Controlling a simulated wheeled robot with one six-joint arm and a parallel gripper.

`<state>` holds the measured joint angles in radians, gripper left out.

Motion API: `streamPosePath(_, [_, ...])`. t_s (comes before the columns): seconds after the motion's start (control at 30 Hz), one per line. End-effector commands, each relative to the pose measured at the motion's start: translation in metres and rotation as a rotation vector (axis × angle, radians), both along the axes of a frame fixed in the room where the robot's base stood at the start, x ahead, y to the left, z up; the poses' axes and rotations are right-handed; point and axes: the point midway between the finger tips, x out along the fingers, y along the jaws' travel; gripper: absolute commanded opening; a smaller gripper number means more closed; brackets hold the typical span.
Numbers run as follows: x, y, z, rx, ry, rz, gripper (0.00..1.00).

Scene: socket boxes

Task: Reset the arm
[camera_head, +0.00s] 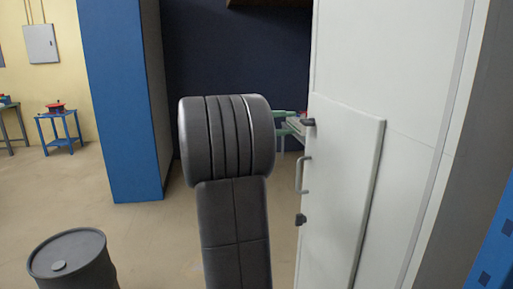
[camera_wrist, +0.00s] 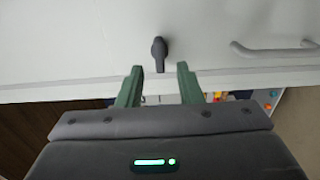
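My gripper (camera_wrist: 158,82) shows two green fingers spread apart with nothing gripped between them in the wrist view. A dark latch knob (camera_wrist: 159,52) on a white cabinet face lies just beyond the fingertips, in line with the gap. It looks apart from the fingers. In the head view my dark grey arm fills the middle and hides most of the gripper.
The white cabinet (camera_head: 400,70) fills the right, with a door (camera_head: 345,180), a bar handle (camera_head: 302,174) and a lower latch (camera_head: 300,219). A dark barrel (camera_head: 75,262) stands at lower left. A blue pillar (camera_head: 120,100) stands behind. Floor between them is clear.

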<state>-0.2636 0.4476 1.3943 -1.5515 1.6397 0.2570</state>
Motion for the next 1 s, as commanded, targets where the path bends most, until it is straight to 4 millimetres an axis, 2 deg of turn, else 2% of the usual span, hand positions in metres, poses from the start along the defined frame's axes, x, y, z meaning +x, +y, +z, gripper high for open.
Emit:
streamPosePath(0.03, [0.001,-0.010,0.001,0.000,0.001,-0.003,0.33])
streamPosePath(0.2, [0.006,-0.031,0.001,-0.001,0.001,-0.002,0.33])
streamPosePath(0.4, [0.008,-0.041,0.000,0.000,0.001,0.000,0.33])
streamPosePath(0.77, [0.008,-0.039,0.000,0.001,-0.006,0.001,0.33])
streamPosePath(0.87, [0.007,-0.033,0.000,0.001,-0.003,0.003,0.33])
streamPosePath(1.0, [0.004,-0.015,-0.001,0.000,0.000,0.005,0.33])
